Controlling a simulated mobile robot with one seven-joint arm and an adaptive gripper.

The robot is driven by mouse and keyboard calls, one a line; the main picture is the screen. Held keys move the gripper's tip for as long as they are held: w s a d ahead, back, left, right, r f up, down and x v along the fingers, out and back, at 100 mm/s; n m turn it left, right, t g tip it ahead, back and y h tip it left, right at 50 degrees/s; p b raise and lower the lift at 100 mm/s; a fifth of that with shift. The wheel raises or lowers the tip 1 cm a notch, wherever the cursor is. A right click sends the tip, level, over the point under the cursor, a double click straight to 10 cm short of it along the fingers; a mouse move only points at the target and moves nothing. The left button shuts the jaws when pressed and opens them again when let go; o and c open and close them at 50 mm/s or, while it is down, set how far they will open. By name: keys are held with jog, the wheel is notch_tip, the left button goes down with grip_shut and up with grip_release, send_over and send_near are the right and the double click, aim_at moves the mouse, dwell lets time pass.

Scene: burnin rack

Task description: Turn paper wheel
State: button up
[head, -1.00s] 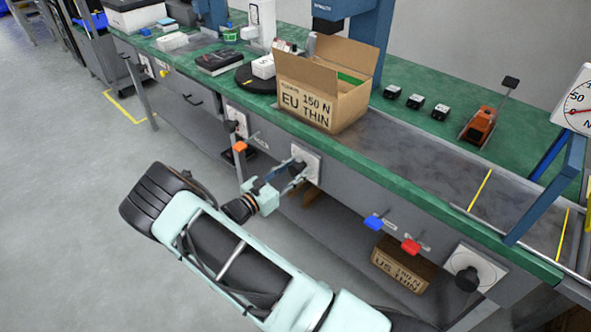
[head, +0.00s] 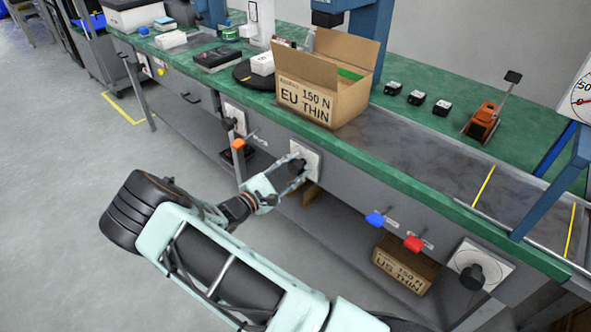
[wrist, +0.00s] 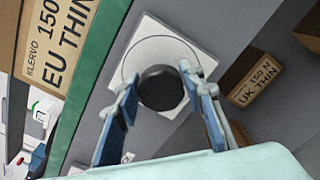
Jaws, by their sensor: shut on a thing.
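A dark round wheel (head: 299,165) with a white face plate (head: 312,157) sits on the front panel of the bench, below the open box. In the wrist view the dark wheel (wrist: 160,88) is between my two fingers, on a square white plate with a thin circle. My gripper (head: 294,175) is shut on this wheel from the front, one finger on each side; its fingers also show in the wrist view (wrist: 158,84). Similar dark knobs on white plates are at the left (head: 233,122) and far right (head: 472,276). I cannot read which is labelled paper.
An open carton marked EU THIN (head: 325,101) stands on the green bench above. An orange-tipped lever (head: 239,144) is close at left. A US THIN carton (head: 404,268) sits below.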

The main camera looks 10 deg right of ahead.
jog(key=m, duration=0.2)
jog(key=m+b, duration=0.1)
jog(key=shift+f+m, duration=0.2)
jog(key=shift+m, duration=0.2)
jog(key=shift+m+b, duration=0.7)
jog(key=shift+m, duration=1)
jog(key=o, duration=1.1)
jog(key=shift+s, duration=0.1)
jog(key=v, duration=1.2)
